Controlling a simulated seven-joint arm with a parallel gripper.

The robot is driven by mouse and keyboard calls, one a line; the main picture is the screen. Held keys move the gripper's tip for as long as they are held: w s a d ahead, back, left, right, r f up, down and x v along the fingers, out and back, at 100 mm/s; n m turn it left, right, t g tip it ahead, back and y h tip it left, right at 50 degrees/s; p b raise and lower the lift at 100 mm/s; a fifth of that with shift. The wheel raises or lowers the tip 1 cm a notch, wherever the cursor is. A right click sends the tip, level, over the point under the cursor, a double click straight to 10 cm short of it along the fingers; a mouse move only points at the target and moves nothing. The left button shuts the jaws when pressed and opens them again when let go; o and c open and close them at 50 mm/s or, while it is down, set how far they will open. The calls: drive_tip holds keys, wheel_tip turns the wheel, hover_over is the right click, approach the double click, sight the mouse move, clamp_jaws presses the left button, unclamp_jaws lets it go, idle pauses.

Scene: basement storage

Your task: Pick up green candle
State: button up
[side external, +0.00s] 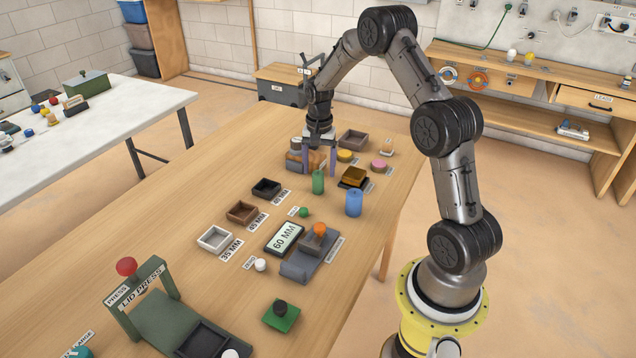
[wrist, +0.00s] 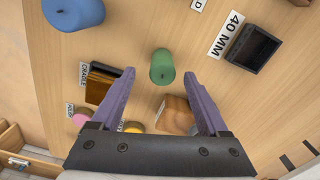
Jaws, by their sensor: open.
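The green candle (side external: 318,183) stands upright on the wooden table in the side view. It also shows in the wrist view (wrist: 162,68), at the upper middle. My gripper (side external: 318,170) is open, with its two purple fingers pointing down and apart. In the wrist view my gripper (wrist: 159,76) has nothing held between its fingers, and the candle appears in line with the gap, around fingertip level in the picture. In the side view the fingers are behind the candle's top. I cannot tell whether either finger touches it.
A blue candle (side external: 354,203) stands to the right. A brown wooden block (wrist: 176,114) lies behind, near the fingers. An amber box (side external: 354,176), pink disc (side external: 379,165) and yellow disc (side external: 345,155) are close by. A black tray (side external: 266,188) is at the left.

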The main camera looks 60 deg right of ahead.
sight(318, 182)
drive_tip(key=shift+w+a+f, duration=0.1)
drive_tip(key=shift+f, duration=2.7)
clamp_jaws()
